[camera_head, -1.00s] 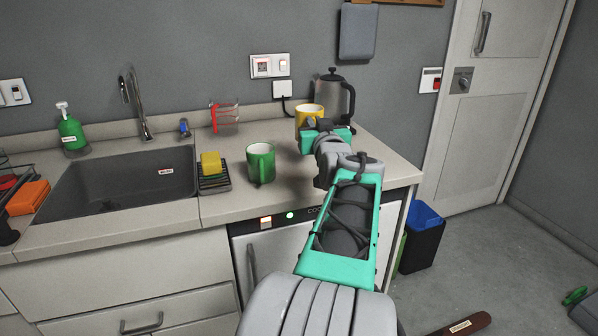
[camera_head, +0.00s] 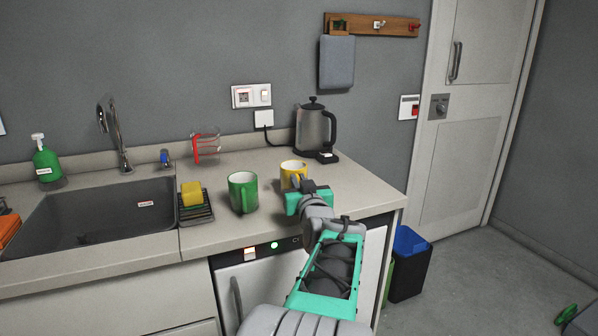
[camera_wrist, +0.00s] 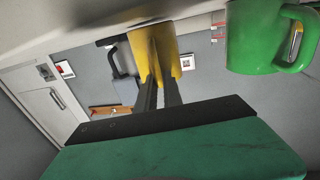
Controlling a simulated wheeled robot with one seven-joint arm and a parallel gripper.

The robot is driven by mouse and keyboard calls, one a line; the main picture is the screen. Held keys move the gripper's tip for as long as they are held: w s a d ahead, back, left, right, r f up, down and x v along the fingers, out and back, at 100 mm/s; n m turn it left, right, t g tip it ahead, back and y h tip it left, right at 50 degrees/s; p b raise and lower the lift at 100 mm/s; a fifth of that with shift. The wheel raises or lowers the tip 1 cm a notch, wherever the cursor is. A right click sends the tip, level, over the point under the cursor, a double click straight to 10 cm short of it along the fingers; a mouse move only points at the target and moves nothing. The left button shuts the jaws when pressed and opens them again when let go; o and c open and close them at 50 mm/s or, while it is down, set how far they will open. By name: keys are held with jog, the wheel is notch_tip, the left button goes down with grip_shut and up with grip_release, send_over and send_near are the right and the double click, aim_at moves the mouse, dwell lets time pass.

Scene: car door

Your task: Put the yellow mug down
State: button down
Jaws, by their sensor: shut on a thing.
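The yellow mug (camera_head: 290,170) is upright over the counter to the right of the green mug (camera_head: 243,192). My gripper (camera_head: 298,184) is shut on the yellow mug from the near side. In the wrist view both dark fingers (camera_wrist: 160,92) meet the yellow mug (camera_wrist: 140,45), and the green mug (camera_wrist: 255,38) shows at the right. My gripper hides part of the mug's near side and base. I cannot tell whether its base touches the countertop (camera_head: 350,190).
A kettle (camera_head: 312,128) stands behind at the wall. Countertop is clear right of the yellow mug.

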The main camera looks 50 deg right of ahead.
jog(key=shift+f, duration=0.15)
jog(key=shift+f, duration=0.15)
jog(key=c, duration=1.5)
grip_release()
jog(key=shift+s+p, duration=0.15)
jog(key=shift+p, duration=0.4)
